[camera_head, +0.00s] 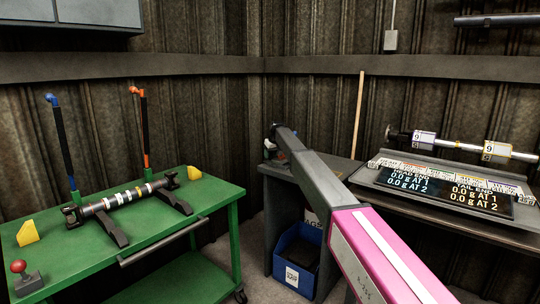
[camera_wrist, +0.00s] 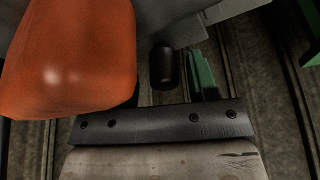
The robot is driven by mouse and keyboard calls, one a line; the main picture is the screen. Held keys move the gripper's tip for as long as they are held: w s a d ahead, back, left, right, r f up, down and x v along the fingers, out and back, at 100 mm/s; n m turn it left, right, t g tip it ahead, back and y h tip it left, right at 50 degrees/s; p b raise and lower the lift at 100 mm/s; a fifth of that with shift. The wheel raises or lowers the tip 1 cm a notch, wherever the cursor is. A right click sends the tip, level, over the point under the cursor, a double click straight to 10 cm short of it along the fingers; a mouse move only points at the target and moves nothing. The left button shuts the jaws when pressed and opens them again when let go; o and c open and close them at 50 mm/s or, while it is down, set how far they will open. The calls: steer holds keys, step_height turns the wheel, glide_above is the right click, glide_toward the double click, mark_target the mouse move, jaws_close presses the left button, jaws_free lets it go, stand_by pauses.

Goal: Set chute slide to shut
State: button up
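I cannot pick out the chute slide for certain in either view. My arm crosses the head view from the lower right, and its far end is over the grey bench (camera_head: 318,165) in the middle. My gripper's fingers cannot be made out there. In the wrist view, a large rounded orange part (camera_wrist: 65,55) fills the upper left, very close. A short dark cylinder (camera_wrist: 163,65) and a green strip (camera_wrist: 204,76) show beyond it. A dark bolted bar (camera_wrist: 155,122) edges a pale worn board (camera_wrist: 165,163) below. I cannot tell whether the gripper touches anything.
A green cart (camera_head: 160,238) at left carries a driveshaft (camera_head: 125,196), yellow blocks and a red-knobbed lever (camera_head: 19,267). A blue bin (camera_head: 297,257) sits under the grey bench. A balancing bench with a display (camera_head: 445,190) stands at right. A wooden pole (camera_head: 358,115) leans behind.

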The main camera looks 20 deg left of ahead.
steer(key=shift+r, duration=0.15)
steer(key=v, duration=1)
steer(key=shift+r, duration=0.25)
steer(key=shift+s, duration=0.25)
